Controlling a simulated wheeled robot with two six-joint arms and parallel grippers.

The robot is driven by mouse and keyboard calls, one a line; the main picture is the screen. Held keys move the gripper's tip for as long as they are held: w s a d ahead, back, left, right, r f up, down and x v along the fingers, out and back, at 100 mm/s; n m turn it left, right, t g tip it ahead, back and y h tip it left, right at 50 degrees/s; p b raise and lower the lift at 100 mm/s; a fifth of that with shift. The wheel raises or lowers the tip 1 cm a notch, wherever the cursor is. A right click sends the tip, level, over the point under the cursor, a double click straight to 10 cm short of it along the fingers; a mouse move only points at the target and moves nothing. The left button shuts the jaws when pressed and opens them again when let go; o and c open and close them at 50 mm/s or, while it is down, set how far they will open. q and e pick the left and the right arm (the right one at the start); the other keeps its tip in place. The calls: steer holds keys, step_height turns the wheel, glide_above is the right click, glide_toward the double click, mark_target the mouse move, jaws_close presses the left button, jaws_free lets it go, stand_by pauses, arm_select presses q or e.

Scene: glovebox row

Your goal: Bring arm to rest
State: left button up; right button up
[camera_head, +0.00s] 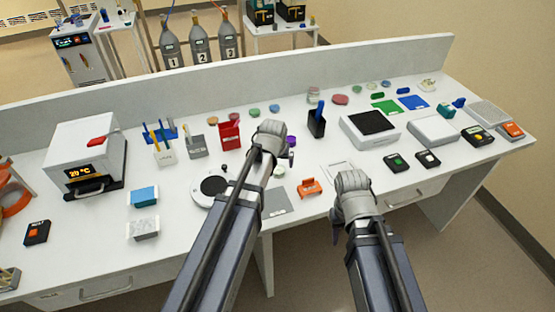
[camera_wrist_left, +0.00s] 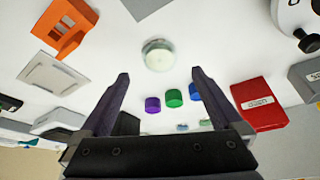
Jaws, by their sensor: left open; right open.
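My left arm reaches over the white bench, and its gripper (camera_head: 270,140) is above the bench's middle. In the left wrist view the two dark fingers of this gripper (camera_wrist_left: 160,76) are apart with nothing held between them. Beyond the fingertips lie a pale round jar (camera_wrist_left: 158,54) and purple (camera_wrist_left: 152,104), green (camera_wrist_left: 174,98) and blue caps. My right gripper (camera_head: 353,190) is over the front edge of the bench, to the right of the left one. It holds nothing that I can see, and its fingertips are mostly hidden.
An orange stand (camera_head: 310,187) lies between the arms. A round-plate device (camera_head: 213,186) and grey pad (camera_head: 277,202) are close to the left arm. A red box (camera_head: 229,135) and black holder (camera_head: 316,124) stand behind. A balance (camera_head: 370,127) is farther right.

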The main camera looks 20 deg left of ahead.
arm_select(q)
steer(key=p+v, duration=0.1)
steer(key=v, duration=0.2)
steer(key=shift+p, duration=0.3)
arm_select(e)
step_height(320, 180, up, 3)
steer(key=shift+f, duration=0.15)
arm_select(q)
steer(key=shift+f, duration=0.1)
steer(key=s+d, duration=0.2)
steer(key=s, duration=0.1)
steer(key=s+d+m+g, duration=0.1)
steer(key=s+d, duration=0.2)
steer(key=s+d+f+m+g, duration=0.1)
steer(key=s+d, duration=0.1)
steer(key=shift+s+d+f, duration=0.1)
steer(key=shift+s+d, duration=0.1)
steer(key=shift+s, duration=0.2)
steer(key=s+d+m+g, duration=0.3)
steer(key=s+d, duration=0.2)
steer(key=s, duration=0.6)
steer(key=shift+y, duration=0.3)
